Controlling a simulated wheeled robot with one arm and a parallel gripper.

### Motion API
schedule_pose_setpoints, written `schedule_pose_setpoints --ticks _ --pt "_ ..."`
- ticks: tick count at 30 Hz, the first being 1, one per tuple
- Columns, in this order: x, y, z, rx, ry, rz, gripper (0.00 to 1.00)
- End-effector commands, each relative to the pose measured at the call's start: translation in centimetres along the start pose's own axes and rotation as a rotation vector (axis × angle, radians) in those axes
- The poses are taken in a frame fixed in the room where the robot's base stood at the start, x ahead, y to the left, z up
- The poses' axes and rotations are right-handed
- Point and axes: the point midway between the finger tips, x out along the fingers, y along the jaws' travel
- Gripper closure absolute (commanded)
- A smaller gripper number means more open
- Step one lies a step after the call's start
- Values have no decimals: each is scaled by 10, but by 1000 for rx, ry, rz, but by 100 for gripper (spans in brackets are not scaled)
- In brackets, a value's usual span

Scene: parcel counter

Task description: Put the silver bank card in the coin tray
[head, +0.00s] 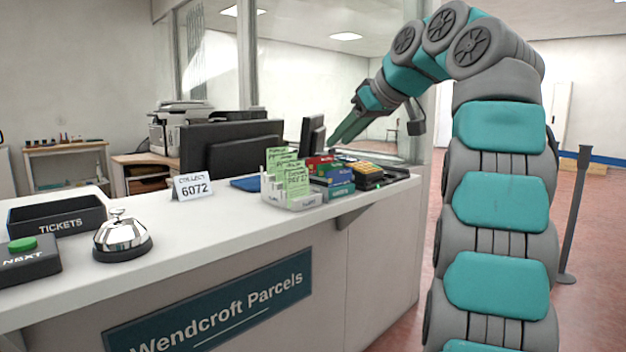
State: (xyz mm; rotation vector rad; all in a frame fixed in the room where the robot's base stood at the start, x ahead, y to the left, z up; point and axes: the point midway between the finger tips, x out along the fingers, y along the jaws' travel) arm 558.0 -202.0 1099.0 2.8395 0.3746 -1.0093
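My gripper (337,138) is at the end of my teal and grey arm, pointing down and left above the far right end of the counter. Its teal fingers overlap from this side, so I cannot tell whether they are open or shut. Below it stands a stack of coloured cards or boxes (335,178), red, blue and green. I cannot pick out a silver bank card. A flat blue thing (245,184) lies behind the white rack; I cannot tell whether it is the coin tray.
A white rack with green slips (290,188) stands before the coloured stack. The counter front (230,228) is clear.

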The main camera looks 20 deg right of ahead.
Motion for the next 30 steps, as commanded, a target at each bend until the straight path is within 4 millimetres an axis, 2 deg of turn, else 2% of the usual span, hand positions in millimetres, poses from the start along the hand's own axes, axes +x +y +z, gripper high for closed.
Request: schedule_pose_setpoints --ticks 6,26,30 --pt "17 -7 16 -6 -98 -29 62" --pt "49 -10 21 -5 -102 -30 62" --pt "62 -13 23 -4 -104 -28 62"
